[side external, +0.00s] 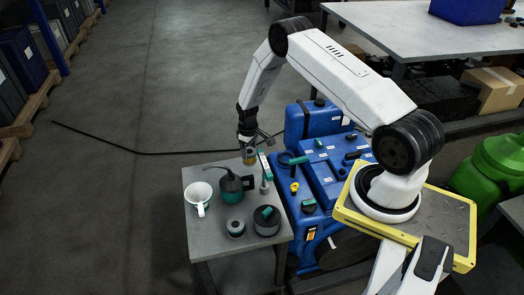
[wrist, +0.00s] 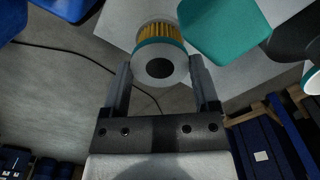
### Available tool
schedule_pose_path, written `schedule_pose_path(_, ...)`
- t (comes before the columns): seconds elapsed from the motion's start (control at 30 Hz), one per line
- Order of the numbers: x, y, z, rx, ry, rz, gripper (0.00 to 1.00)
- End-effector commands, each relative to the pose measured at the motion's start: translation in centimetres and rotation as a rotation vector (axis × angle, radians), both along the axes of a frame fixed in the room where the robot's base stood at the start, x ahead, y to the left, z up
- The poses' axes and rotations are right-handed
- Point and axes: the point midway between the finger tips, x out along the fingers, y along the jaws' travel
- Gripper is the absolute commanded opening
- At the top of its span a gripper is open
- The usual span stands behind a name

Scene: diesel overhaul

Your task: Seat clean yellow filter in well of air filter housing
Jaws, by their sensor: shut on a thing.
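The yellow filter (wrist: 160,50) has yellow pleats, a teal band and a pale end cap with a dark round centre. My gripper (wrist: 159,72) is shut on it, with one finger on each side. In the side view, my gripper (side external: 247,143) points down and holds the filter (side external: 249,158) above the back edge of the small grey table, left of the blue engine. I cannot tell for sure which part is the air filter housing. A dark round part with a teal piece (side external: 267,220) stands on the table's front right, and its well cannot be made out.
The small table (side external: 205,238) also holds a white mug (side external: 199,195), a dark oil can (side external: 231,187) and a smaller round dark part (side external: 235,228). The blue engine (side external: 325,178) stands close on the right, with caps and fittings on top. A teal block (wrist: 224,28) is near the filter.

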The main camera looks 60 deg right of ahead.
Motion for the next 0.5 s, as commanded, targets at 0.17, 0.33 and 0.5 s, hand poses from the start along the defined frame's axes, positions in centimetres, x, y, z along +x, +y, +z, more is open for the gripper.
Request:
schedule_pose_path(0.17, 0.01, -0.01, 0.30, 0.000, 0.000, 0.000, 0.19)
schedule_pose_path(0.33, 0.01, -0.01, 0.29, 0.000, 0.000, 0.000, 0.19)
schedule_pose_path(0.5, -0.11, -0.33, 0.30, 0.000, 0.000, -0.001, 0.19)
